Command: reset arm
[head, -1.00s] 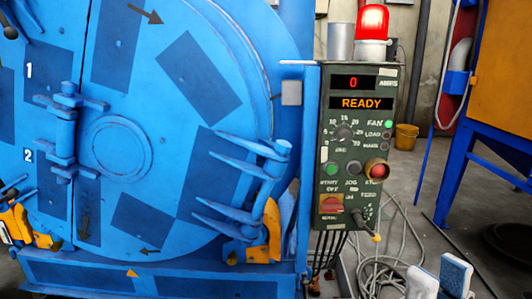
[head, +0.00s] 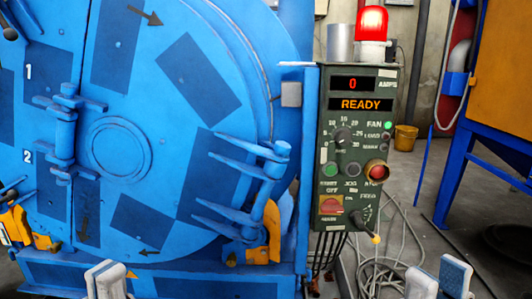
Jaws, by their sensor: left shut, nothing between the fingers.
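My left gripper (head: 106,280) shows at the bottom edge of the head view, in front of the base of the blue drum machine. Its pale fingers are together with nothing between them. My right gripper (head: 438,281) is at the bottom right, over the floor. Its two fingers, with blue-grey pads, stand apart with nothing seen between them. Both grippers point up into the view and appear clear of the machine. The rest of both arms is out of view.
The blue drum door (head: 117,147) with its handles (head: 243,195) fills the left. A green control panel (head: 352,150) reads 0 AMPS and READY, with a lit red lamp (head: 372,22) above. Cables (head: 385,250) lie on the floor. A blue-framed stand (head: 455,185) is at right.

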